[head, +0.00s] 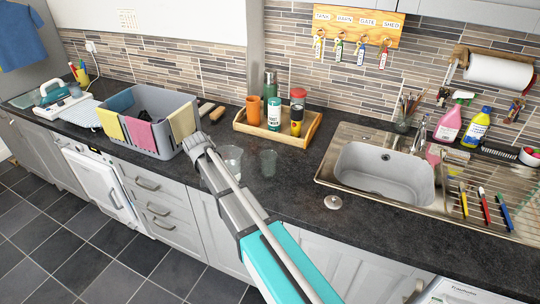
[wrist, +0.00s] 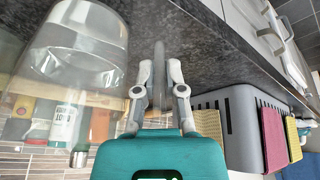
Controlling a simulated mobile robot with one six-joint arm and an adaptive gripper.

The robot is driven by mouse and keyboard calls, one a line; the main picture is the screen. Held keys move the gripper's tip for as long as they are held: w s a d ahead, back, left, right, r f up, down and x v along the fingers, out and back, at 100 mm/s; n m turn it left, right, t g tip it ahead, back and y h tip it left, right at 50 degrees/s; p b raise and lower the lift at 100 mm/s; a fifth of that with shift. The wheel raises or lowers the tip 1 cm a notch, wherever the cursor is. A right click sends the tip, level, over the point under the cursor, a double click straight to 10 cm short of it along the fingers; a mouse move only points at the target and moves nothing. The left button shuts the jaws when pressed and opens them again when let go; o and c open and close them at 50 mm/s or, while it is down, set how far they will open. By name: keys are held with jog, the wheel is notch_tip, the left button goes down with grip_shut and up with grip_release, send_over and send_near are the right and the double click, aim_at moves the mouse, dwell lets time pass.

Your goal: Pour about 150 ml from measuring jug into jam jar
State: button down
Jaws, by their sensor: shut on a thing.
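The measuring jug (head: 232,158) is clear and stands upright on the dark worktop or just above it; I cannot tell which. My arm hides its left side in the head view. In the wrist view the jug (wrist: 85,45) fills the left, with what looks like clear liquid in it. My gripper (wrist: 160,85) is shut on a thin upright bar, the jug's handle. In the head view my gripper (head: 201,146) is at the jug's left. The jam jar (head: 267,163) is a small clear glass, upright just right of the jug and apart from it; it looks empty.
A wooden tray (head: 240,127) with bottles and a mug stands behind the jug and jar. A grey basin (head: 155,137) with cloths is to the left. The sink (head: 385,170) and a round metal plug (head: 333,202) are to the right. Worktop in front of the jar is clear.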

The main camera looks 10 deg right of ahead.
aim_at(221, 149)
jog(key=shift+d+r+p, duration=0.35)
jog(key=shift+r+p, duration=0.05)
jog(key=d+r+y+p, duration=0.1)
jog(key=y, duration=0.1)
jog(key=d+r+y+p, duration=0.1)
jog(key=r+y+p, duration=0.1)
jog(key=shift+d+r+m, duration=0.15)
jog(key=shift+r+m, duration=0.1)
jog(key=shift+m, duration=0.15)
jog(key=d+r+m+y+p, duration=0.1)
jog(key=d+r+y+p, duration=0.1)
jog(key=d+r+y, duration=0.2)
jog(key=shift+w+d+r+y+p, duration=0.3)
jog(key=shift+r+y, duration=0.2)
jog(key=shift+r, duration=0.75)
jog(key=shift+d+r, duration=0.15)
jog(key=shift+r, duration=0.15)
jog(key=shift+d+r+g+y, duration=0.2)
jog(key=shift+r+g+y, duration=0.15)
jog(key=shift+y, duration=0.15)
jog(key=shift+r, duration=0.15)
